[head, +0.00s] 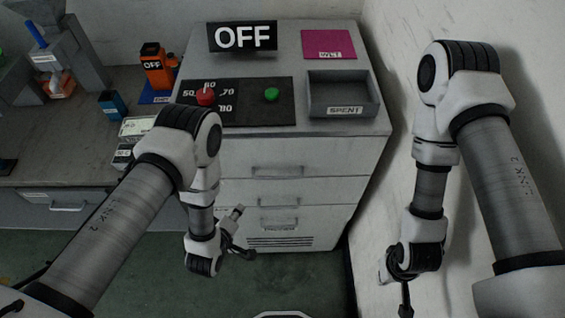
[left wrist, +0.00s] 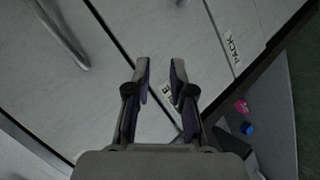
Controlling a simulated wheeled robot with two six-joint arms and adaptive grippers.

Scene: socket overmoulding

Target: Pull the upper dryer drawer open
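The dryer (head: 379,128) is a grey cabinet at the centre of the head view, under an OFF sign. Its upper drawer (head: 325,157) has a bar handle (head: 277,171), and the drawer front looks flush and shut. My left gripper (head: 243,232) is in front of the cabinet, left of and lower than that handle in the picture. In the left wrist view its two fingers (left wrist: 160,75) stand apart with nothing between them, over pale panels. A bar handle (left wrist: 66,36) shows at upper left there, apart from the fingers. My right gripper (head: 404,292) hangs low at right; its fingers are unclear.
On the dryer top are a red knob (head: 205,97), a green button (head: 271,95), a SPENT tray (head: 375,107) and a pink WET mat (head: 329,44). A workbench (head: 60,160) stands at left. A wall (head: 382,215) closes the right side. Green floor (head: 290,285) is free in front.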

